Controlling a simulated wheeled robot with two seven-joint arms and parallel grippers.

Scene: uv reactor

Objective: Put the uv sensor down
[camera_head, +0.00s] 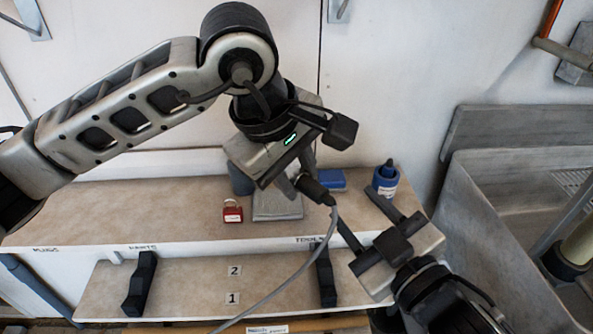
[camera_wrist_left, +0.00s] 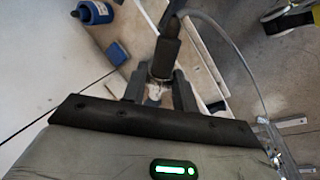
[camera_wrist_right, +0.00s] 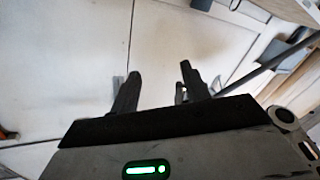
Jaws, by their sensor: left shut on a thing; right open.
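The uv sensor (camera_head: 312,188) is a dark cylinder with a grey cable hanging from its end. My left gripper (camera_head: 298,178) is shut on it above the upper shelf, near a grey block (camera_head: 278,206). In the left wrist view the sensor (camera_wrist_left: 166,52) stands out between the fingertips (camera_wrist_left: 160,85), with its cable curving off to the right. My right gripper (camera_head: 354,208) is open and empty, near the right end of the upper shelf. The right wrist view shows its two fingers apart (camera_wrist_right: 160,73) with nothing between them.
On the upper shelf (camera_head: 130,213) are a red padlock (camera_head: 232,211), a blue box (camera_head: 331,180) and a blue bottle (camera_head: 386,182). The lower board (camera_head: 200,283) has two black brackets (camera_head: 141,284) and labels 1 and 2. A grey tank (camera_head: 480,240) stands at right. The upper shelf's left is clear.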

